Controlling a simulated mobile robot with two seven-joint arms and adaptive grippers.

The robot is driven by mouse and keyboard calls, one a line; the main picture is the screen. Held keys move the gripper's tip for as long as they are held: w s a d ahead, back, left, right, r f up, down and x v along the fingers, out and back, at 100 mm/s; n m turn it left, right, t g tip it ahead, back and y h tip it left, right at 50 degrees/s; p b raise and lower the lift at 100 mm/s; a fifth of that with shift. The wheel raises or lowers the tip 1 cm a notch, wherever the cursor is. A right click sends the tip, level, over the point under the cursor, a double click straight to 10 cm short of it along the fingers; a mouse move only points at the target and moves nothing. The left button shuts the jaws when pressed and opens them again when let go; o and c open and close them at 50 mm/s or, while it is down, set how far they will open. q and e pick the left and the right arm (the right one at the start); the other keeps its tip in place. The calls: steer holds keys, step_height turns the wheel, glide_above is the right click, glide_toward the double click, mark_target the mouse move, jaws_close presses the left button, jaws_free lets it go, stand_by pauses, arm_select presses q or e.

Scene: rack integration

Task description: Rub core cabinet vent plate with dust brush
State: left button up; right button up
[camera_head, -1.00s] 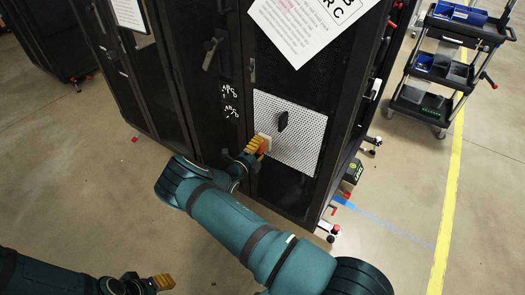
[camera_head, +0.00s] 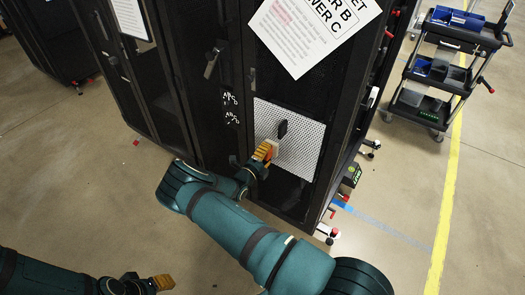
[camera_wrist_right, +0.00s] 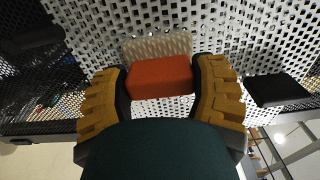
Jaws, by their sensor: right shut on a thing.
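The vent plate (camera_head: 303,150) is a white perforated panel on the front of the black core cabinet (camera_head: 287,85), with a black handle (camera_head: 282,129) on it. My right gripper (camera_head: 264,152) is at the plate's lower left part, shut on the dust brush. In the right wrist view the brush shows an orange block (camera_wrist_right: 160,77) with a pale bristle pad (camera_wrist_right: 158,46) at the perforated surface; whether the pad touches cannot be told. My right gripper's yellow fingers (camera_wrist_right: 160,92) stand on both sides of it. My left gripper (camera_head: 160,283) is low at the left, away from the cabinet; its jaw state is unclear.
A paper sign (camera_head: 312,30) hangs on the cabinet door above the plate. A cart (camera_head: 447,70) with blue bins stands at the right near a yellow floor line (camera_head: 446,190). Red-tipped feet (camera_head: 328,233) stick out at the cabinet's base.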

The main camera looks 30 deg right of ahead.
steer(key=shift+s+d+p, duration=0.3)
steer(key=shift+s+p, duration=0.15)
steer(key=shift+s, duration=0.3)
steer(key=shift+s+d+p, duration=0.3)
steer(key=shift+s+p, duration=0.2)
steer(key=shift+s, duration=0.2)
steer(key=shift+s+d+p, duration=0.3)
steer(key=shift+s+p, duration=0.15)
steer(key=shift+s, duration=0.3)
steer(key=shift+s+d+p, duration=0.5)
steer(key=shift+s+p, duration=0.1)
steer(key=shift+s, duration=0.5)
steer(key=shift+s+d+p, duration=0.45)
steer(key=shift+s+p, duration=0.15)
steer(key=shift+s, duration=0.55)
steer(key=shift+s+d+p, duration=0.5)
steer(key=shift+s+p, duration=0.1)
steer(key=shift+s, duration=0.5)
steer(key=shift+s+d, duration=0.35)
steer(key=shift+s, duration=0.3)
steer(key=shift+p+v, duration=0.45)
steer(key=shift+v, duration=2.6)
steer(key=shift+p+v, duration=0.35)
steer(key=shift+v, duration=1.1)
steer(key=shift+f, duration=0.1)
